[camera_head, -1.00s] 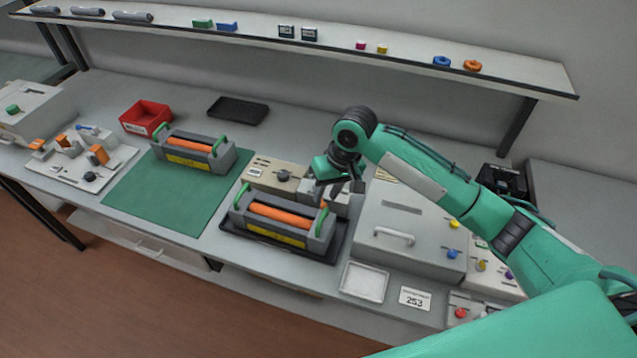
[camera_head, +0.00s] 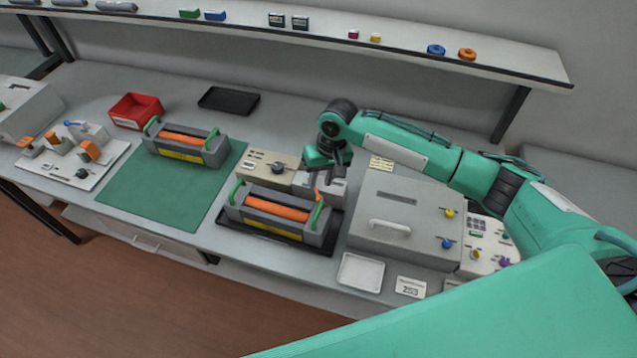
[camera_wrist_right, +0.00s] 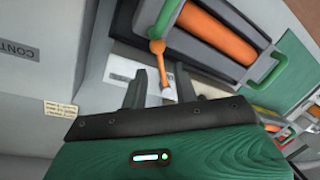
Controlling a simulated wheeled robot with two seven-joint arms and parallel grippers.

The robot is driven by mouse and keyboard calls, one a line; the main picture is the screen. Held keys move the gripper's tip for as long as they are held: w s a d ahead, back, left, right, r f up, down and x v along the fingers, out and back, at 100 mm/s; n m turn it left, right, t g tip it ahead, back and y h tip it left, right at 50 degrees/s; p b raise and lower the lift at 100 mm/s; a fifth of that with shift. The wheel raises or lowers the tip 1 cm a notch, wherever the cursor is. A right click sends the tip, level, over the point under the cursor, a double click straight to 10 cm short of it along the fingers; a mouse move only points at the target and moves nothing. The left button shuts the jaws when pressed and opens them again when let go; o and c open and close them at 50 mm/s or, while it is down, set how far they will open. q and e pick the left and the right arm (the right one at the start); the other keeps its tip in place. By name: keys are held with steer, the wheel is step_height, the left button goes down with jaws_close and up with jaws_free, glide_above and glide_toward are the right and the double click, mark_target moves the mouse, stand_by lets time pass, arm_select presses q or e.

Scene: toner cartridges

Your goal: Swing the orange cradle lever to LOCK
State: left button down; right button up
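The orange cradle lever (camera_head: 318,194) stands at the right end of the dark cradle (camera_head: 234,218), which holds a grey cartridge with an orange roller (camera_head: 277,208) and green handles. In the right wrist view the lever (camera_wrist_right: 157,48) runs down toward my right gripper (camera_wrist_right: 162,80). The gripper's two dark fingers are apart, with the lever's lower end between them; I cannot tell whether either finger touches it. In the head view my right gripper (camera_head: 334,172) is just above and behind the lever, partly hiding it. The LOCK marking is not readable. My left gripper is not in view.
A grey lidded machine (camera_head: 408,205) stands close on the right. A beige block with a dark knob (camera_head: 270,165) is behind the cradle. A second cartridge (camera_head: 187,144) lies on the green mat (camera_head: 165,195) at left. A white tray (camera_head: 361,270) is in front.

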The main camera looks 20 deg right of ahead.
mark_target(317, 192)
steer(key=shift+a+f, duration=0.2)
steer(key=shift+f, duration=0.7)
steer(key=shift+a+f, duration=0.15)
steer(key=shift+f, duration=0.75)
jaws_close()
